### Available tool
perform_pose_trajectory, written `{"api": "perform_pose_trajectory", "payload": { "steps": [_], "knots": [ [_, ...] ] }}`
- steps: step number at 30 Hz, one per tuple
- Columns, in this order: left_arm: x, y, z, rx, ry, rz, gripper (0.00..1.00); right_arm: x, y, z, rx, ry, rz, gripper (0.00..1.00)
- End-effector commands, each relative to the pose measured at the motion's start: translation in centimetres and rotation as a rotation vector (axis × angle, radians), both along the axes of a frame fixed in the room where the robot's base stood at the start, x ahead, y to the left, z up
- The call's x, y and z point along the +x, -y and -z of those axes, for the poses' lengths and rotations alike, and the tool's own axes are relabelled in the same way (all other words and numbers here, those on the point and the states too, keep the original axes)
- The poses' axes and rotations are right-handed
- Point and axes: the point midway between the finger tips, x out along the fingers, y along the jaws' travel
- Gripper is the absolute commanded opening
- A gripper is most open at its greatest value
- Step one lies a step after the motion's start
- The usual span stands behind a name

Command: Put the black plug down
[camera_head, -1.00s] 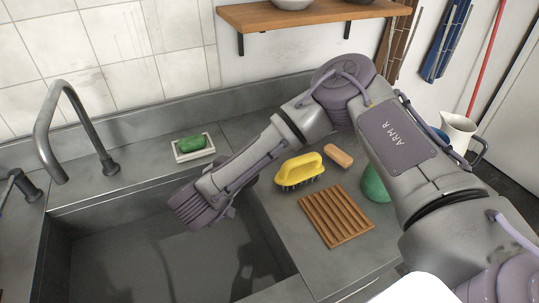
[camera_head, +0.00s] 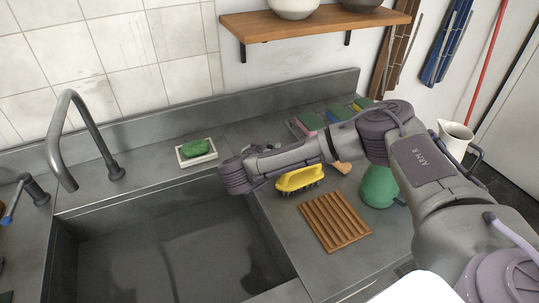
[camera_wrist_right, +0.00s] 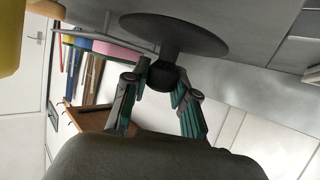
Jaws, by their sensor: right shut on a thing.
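The black plug (camera_wrist_right: 178,32) shows in the right wrist view as a wide dark disc with a stem and a rounded knob. My right gripper (camera_wrist_right: 160,82) is shut on the knob, with the disc beyond the fingertips. In the head view my right gripper (camera_head: 236,178) is at the back right corner of the sink (camera_head: 150,250), left of the yellow brush. The plug is hidden there behind the gripper. A grey surface lies close to the disc in the wrist view; I cannot tell whether they touch. My left gripper is not in view.
The yellow brush (camera_head: 299,179), a slatted wooden rack (camera_head: 335,221) and a green bottle-like object (camera_head: 378,187) stand on the right counter. A green soap in a white dish (camera_head: 197,158) sits behind the sink. A tall faucet (camera_head: 72,130) rises at left. Coloured sponges (camera_head: 312,122) lie at the back.

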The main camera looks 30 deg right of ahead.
Motion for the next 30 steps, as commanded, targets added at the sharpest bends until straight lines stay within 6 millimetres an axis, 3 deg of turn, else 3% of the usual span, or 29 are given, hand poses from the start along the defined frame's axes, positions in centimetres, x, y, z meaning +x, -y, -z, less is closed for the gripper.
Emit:
{"api": "perform_pose_trajectory", "payload": {
  "steps": [6, 16, 17, 21, 30],
  "knots": [
    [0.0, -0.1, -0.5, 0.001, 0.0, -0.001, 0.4, -0.1, 0.0, 3.0, -0.002, -0.003, -0.002, 0.0],
    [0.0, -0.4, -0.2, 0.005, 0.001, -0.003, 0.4, -0.1, 0.0, 3.4, 0.0, -0.002, -0.001, 0.0],
    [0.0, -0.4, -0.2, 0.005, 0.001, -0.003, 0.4, -0.1, 0.0, 3.5, 0.0, -0.002, -0.001, 0.28],
    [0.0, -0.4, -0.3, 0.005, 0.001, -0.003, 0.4, -0.1, 0.0, 3.3, 0.0, -0.002, -0.001, 0.51],
    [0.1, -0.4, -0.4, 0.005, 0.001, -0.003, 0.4, -0.1, 0.0, 3.2, 0.0, -0.002, -0.001, 0.52]
  ]
}}
